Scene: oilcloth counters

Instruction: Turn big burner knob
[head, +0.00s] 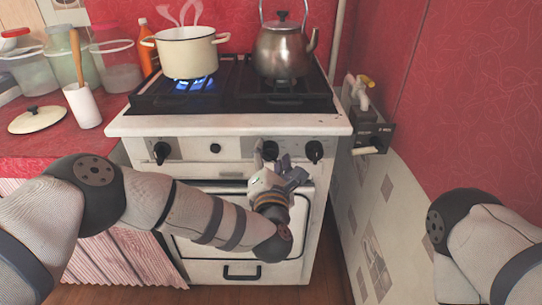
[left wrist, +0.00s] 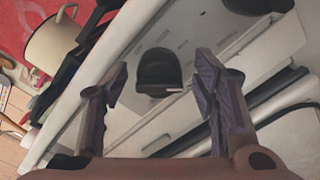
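The white stove (head: 230,125) has black knobs on its front panel. One knob (head: 160,152) is at the left; a middle-right knob (head: 270,150) and a far-right knob (head: 314,151) are at the right. The frames do not label which is the big burner knob. My left gripper (head: 279,166) is open at the panel, just in front of the middle-right knob. In the left wrist view, a black knob (left wrist: 158,72) lies between the spread fingers of the left gripper (left wrist: 163,90), with gaps on both sides. My right gripper is out of view.
A cream pot (head: 187,55) steams over a blue flame (head: 195,84) on the left burner. A metal kettle (head: 283,48) stands on the right burner. Below the panel are the oven door and handle. A wall with a tap-like fitting (head: 364,90) is close on the right.

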